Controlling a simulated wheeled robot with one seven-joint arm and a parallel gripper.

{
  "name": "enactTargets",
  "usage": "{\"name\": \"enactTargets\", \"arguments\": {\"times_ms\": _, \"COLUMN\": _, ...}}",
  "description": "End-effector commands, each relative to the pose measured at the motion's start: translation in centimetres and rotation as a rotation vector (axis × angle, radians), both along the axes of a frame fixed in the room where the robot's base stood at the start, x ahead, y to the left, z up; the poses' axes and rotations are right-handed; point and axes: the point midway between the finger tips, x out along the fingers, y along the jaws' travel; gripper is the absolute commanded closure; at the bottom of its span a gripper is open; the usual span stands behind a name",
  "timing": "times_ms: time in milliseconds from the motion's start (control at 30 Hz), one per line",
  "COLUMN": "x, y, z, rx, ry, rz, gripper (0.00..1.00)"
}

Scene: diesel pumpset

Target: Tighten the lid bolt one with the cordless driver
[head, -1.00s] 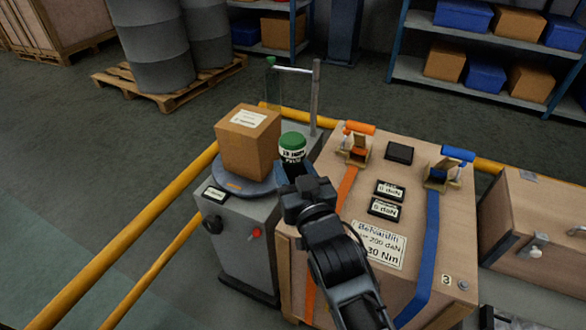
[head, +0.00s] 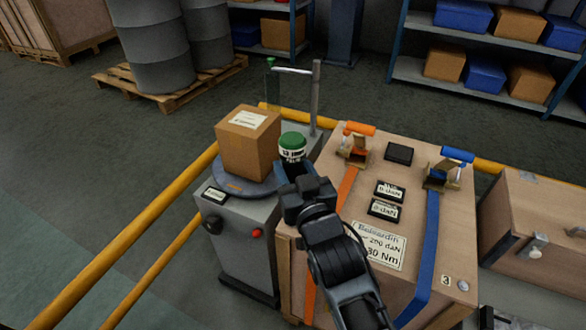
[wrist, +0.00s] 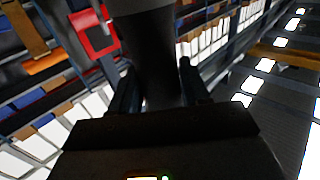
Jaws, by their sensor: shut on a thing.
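My gripper (head: 298,182) is over the left edge of the wooden crate's lid (head: 335,148), by the grey cabinet. It is shut on a dark upright body, which appears to be the cordless driver (head: 292,147), with a green top and a white label. In the wrist view the dark body (wrist: 150,45) stands between the two fingers (wrist: 158,88). The driver's working end is hidden. A bolt (head: 463,286) beside a label marked 3 is at the lid's near right corner. I cannot make out lid bolt one; my arm covers part of the lid.
An orange strap (head: 349,187) and a blue strap (head: 429,245) with ratchets cross the lid. Small black boxes (head: 390,190) lie between them. A cardboard box (head: 248,143) stands on the cabinet's round plate (head: 232,186). Yellow rails (head: 150,225) run along the left; another case (head: 535,235) is at right.

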Motion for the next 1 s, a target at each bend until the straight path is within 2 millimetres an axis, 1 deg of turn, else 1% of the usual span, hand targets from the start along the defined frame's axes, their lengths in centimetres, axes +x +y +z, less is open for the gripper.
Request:
{"name": "enactTargets", "arguments": {"times_ms": 33, "x": 0.0, "y": 0.0, "z": 0.2, "rx": 0.002, "ry": -0.005, "rz": 0.000, "gripper": 1.00}}
{"name": "enactTargets", "arguments": {"times_ms": 1000, "x": 0.0, "y": 0.0, "z": -0.9, "rx": -0.001, "ry": 0.001, "rz": -0.001, "gripper": 1.00}}
